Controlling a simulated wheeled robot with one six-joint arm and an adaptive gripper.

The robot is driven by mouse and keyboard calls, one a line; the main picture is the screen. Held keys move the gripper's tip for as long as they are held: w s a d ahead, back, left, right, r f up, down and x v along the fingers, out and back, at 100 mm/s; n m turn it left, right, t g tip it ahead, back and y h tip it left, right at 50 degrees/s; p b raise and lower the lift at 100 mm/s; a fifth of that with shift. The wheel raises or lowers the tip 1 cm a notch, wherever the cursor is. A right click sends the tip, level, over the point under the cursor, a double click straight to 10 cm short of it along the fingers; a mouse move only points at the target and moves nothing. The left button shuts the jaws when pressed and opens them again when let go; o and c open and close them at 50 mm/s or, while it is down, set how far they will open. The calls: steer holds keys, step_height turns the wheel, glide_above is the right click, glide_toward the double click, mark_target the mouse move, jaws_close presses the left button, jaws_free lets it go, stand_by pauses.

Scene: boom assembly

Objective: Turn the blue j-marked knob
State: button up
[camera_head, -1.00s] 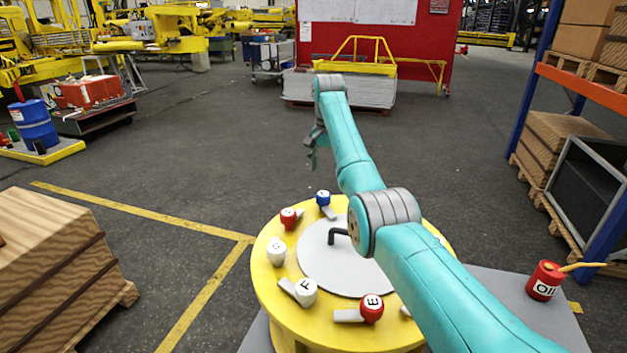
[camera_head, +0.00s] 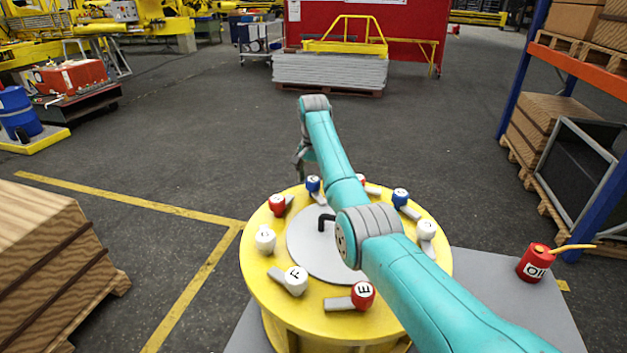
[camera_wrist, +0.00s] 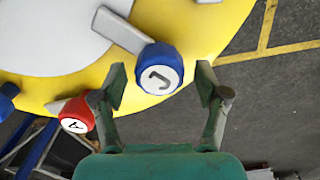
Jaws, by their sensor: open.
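The blue J-marked knob (camera_wrist: 160,69) sits near the rim of the yellow round table, with a grey bar running from it toward the centre. It also shows as a blue knob at the far rim in the head view (camera_head: 313,184). My gripper (camera_wrist: 161,80) is open, with one finger on each side of the knob's near face in the wrist view; whether they touch it I cannot tell. In the head view my gripper (camera_head: 302,168) hangs just beyond the table's far rim, partly hidden by the arm.
A red A-marked knob (camera_wrist: 76,114) lies close beside my left finger in the wrist view. Several other knobs ring the yellow table (camera_head: 259,291), including a red E knob (camera_head: 363,294) and a white F knob (camera_head: 295,280). A red oil can (camera_head: 534,264) stands at the right.

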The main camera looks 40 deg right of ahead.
steer(key=shift+f, duration=0.15)
steer(key=c, duration=1.2)
steer(key=shift+o, duration=0.2)
